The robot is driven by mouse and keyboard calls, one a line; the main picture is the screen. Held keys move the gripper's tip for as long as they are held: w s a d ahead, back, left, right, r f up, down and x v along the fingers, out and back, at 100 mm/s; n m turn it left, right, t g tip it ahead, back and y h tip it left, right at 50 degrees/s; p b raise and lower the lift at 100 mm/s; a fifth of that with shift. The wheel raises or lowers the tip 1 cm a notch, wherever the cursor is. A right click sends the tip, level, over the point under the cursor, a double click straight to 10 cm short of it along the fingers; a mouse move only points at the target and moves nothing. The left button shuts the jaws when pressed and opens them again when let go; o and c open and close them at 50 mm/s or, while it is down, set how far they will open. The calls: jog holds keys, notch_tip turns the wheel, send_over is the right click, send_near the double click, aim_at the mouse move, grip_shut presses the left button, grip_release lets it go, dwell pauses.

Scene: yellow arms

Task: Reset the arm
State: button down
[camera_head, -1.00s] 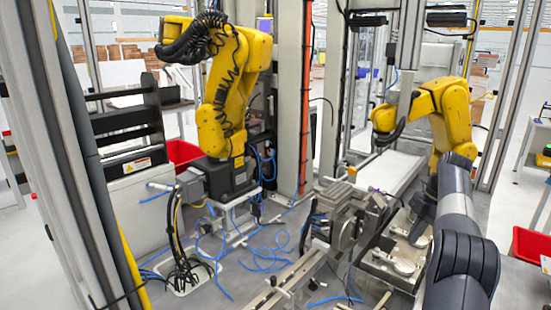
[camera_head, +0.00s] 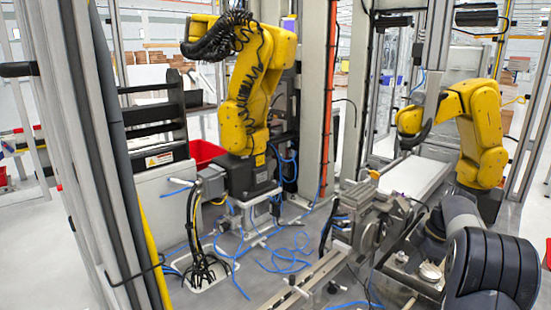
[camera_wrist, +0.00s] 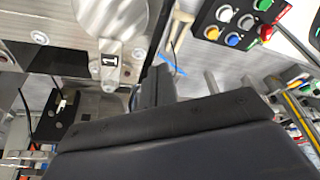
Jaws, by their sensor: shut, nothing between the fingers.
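My dark grey arm (camera_head: 495,265) is bent at the lower right of the head view, its forward link reaching toward the metal machine fixture (camera_head: 375,225). My gripper's end is not clear in that view. In the wrist view my gripper (camera_wrist: 155,88) shows as dark fingers over a broad dark body across the bottom. It is shut with nothing held. A metal block with a "1" label (camera_wrist: 110,60) lies just left of the fingertips. Whether they touch it I cannot tell.
Yellow robot arms stand at left (camera_head: 255,85) and right (camera_head: 478,125). A button panel (camera_wrist: 235,20) is at the wrist view's upper right. Blue hoses (camera_head: 290,255) lie on the cell floor. A grey post (camera_head: 110,150) stands at left. A red bin (camera_head: 205,153) is behind.

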jog(key=shift+w+a+f+m+t+h+b, duration=0.1)
jog(key=shift+a+f+m+t+b, duration=0.2)
jog(key=shift+a+m, duration=0.35)
jog(key=shift+w+a+f+m+t+h+b, duration=0.15)
jog(key=shift+a+m+b, duration=0.2)
jog(key=shift+a+m, duration=0.3)
jog(key=shift+s+a+f+m+t+h+b, duration=0.1)
jog(key=shift+a+f+m+t+b, duration=0.2)
jog(key=shift+a+m, duration=0.35)
jog(key=shift+d+r+m, duration=0.15)
jog(key=shift+m, duration=0.1)
